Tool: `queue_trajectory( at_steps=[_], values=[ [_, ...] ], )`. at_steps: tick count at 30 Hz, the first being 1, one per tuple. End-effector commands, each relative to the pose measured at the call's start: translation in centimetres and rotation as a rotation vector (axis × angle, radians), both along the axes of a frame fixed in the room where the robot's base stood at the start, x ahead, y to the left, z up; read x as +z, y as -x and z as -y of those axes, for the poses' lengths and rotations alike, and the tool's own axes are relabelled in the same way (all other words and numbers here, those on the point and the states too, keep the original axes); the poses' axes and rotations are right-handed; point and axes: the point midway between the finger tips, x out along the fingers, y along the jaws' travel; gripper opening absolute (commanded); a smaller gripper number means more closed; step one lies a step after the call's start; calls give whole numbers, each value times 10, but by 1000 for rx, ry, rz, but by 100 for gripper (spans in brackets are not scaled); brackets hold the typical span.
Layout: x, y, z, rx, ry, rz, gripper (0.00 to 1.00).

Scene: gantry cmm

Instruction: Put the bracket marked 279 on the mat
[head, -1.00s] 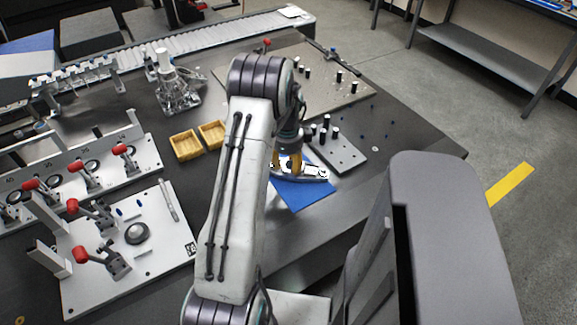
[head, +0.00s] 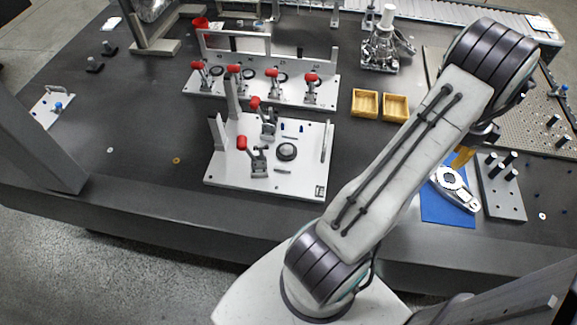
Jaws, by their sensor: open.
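The blue mat (head: 434,210) lies on the dark table at the right of the head view. A pale metal bracket (head: 461,189) with round holes lies over the mat, slanting down to the right, its lower end near the mat's right edge. No number can be read on it. My gripper (head: 462,157), with yellow fingers, is open at the bracket's upper end. My arm hides part of the gripper and mat, so I cannot tell whether the fingers touch the bracket.
A grey plate with dark pegs (head: 502,190) stands close to the right of the mat. Two wooden trays (head: 365,104) are behind my arm. A white fixture plate with red-handled clamps (head: 225,172) stands at centre left. The table's left part is mostly clear.

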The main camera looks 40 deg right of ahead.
Motion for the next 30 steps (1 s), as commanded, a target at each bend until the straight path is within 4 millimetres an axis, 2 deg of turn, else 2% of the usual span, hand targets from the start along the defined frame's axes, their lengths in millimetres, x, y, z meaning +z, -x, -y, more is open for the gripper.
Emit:
queue_trajectory(
  at_steps=[5,8,12,15,18,22,27,30],
  values=[
    [44,-82,-32,362,34,-12,39],
    [72,-134,-69,636,57,-22,39],
    [106,-190,-132,1024,95,-36,39],
    [126,-219,-182,1300,124,-46,39],
    [142,-236,-234,1576,158,-56,39],
    [158,-244,-301,1932,211,-71,39],
    [169,-232,-379,2381,291,-89,39],
    [171,-218,-413,2612,342,-100,39]
  ],
)
